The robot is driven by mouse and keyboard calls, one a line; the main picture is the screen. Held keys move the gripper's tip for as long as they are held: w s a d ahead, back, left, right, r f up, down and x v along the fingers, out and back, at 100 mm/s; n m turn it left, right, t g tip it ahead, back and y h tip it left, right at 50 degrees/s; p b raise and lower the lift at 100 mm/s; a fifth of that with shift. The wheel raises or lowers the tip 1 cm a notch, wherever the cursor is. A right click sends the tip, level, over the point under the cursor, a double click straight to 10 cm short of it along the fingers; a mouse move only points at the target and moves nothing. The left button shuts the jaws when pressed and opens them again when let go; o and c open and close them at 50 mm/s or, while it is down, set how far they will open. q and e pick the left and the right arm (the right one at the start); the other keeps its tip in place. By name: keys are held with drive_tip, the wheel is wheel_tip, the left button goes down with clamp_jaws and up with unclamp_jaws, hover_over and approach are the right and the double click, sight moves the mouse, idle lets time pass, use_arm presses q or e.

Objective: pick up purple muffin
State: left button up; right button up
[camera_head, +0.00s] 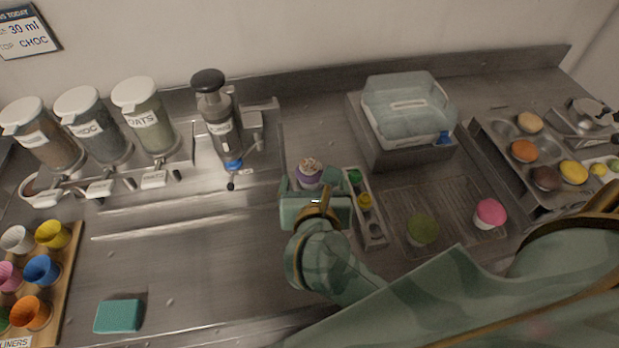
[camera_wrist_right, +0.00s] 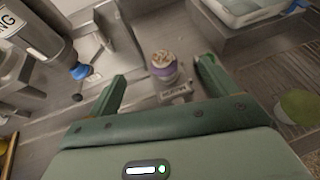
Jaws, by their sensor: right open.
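The purple muffin (camera_head: 309,173), a purple cup with a pale, speckled top, stands upright on the steel counter near the middle. My right gripper (camera_head: 316,190) is just on the near side of it, open, and hides its lower part in the head view. In the right wrist view the muffin (camera_wrist_right: 163,66) shows ahead, between the lines of the two spread fingers (camera_wrist_right: 163,76), apart from both. A small label plate (camera_wrist_right: 175,93) is in front of its base. My left gripper is not in view.
A narrow tray (camera_head: 375,232) with small green and yellow items lies close right of the gripper. A green muffin (camera_head: 423,230) and a pink one (camera_head: 490,213) stand further right. A dispenser (camera_head: 218,120) stands back left.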

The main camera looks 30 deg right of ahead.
drive_tip(key=b, duration=0.5)
approach(312, 176)
drive_tip(key=s+r, duration=0.1)
drive_tip(key=s, duration=0.1)
drive_tip(key=x, duration=0.3)
drive_tip(key=b+x, duration=0.1)
drive_tip(key=x, duration=0.3)
drive_tip(key=a+x, duration=0.1)
drive_tip(key=x, duration=0.3)
drive_tip(key=shift+w+d+f, duration=0.1)
drive_tip(key=shift+w, duration=0.15)
drive_tip(key=b+x, duration=0.1)
drive_tip(key=x, duration=0.4)
drive_tip(key=shift+w, duration=0.2)
drive_tip(key=shift+c, duration=0.4)
drive_tip(key=c, duration=0.7)
